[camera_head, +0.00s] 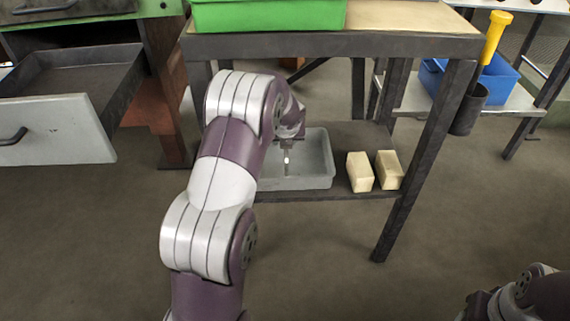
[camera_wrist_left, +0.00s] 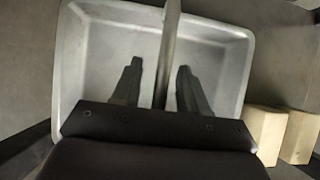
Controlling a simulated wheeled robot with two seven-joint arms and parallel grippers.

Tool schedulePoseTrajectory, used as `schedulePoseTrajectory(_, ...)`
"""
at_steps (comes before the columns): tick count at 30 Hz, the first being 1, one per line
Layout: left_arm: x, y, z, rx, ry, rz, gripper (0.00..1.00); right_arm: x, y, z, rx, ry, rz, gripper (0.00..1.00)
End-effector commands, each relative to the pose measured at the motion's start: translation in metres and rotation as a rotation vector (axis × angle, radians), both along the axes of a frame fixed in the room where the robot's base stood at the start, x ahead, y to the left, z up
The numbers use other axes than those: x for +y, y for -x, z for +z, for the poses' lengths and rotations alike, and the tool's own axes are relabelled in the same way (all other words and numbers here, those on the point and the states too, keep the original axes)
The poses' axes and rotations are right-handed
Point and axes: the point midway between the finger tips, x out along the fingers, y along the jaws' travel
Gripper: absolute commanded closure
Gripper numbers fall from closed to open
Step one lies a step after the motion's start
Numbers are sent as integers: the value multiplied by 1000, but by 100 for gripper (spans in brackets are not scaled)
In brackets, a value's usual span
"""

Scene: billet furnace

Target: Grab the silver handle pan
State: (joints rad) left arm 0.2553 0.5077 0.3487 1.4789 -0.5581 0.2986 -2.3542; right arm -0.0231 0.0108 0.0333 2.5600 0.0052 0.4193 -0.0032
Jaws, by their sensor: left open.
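A light grey rectangular pan (camera_head: 318,158) sits on the lower shelf of the table. It fills the upper middle of the left wrist view (camera_wrist_left: 215,50). A silver bar handle (camera_wrist_left: 172,25) spans the pan and runs between the fingers of my left gripper (camera_wrist_left: 159,64). The fingers are open, one on each side of the handle, with a gap to it on both sides. In the head view my left arm reaches down over the pan and covers its left part. My right gripper is out of view.
Two cream blocks (camera_head: 360,171) (camera_head: 388,170) stand right of the pan on the lower shelf (camera_head: 340,194). The tabletop (camera_head: 410,16) with a green bin (camera_head: 268,14) overhangs it. A table leg (camera_head: 428,165) stands at right, an open drawer (camera_head: 62,130) at left.

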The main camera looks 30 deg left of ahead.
Motion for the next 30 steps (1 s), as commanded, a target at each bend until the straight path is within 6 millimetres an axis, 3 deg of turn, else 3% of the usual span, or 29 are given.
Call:
schedulePoseTrajectory(1,0,0,1,0,0,0,57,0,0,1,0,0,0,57)
schedulePoseTrajectory(2,0,0,1,0,0,0,63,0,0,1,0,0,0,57)
schedulePoseTrajectory(5,0,0,1,0,0,0,96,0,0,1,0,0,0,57)
schedulePoseTrajectory(6,0,0,1,0,0,0,100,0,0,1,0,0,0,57)
schedulePoseTrajectory(30,-1,0,0,1,1,0,100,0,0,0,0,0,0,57)
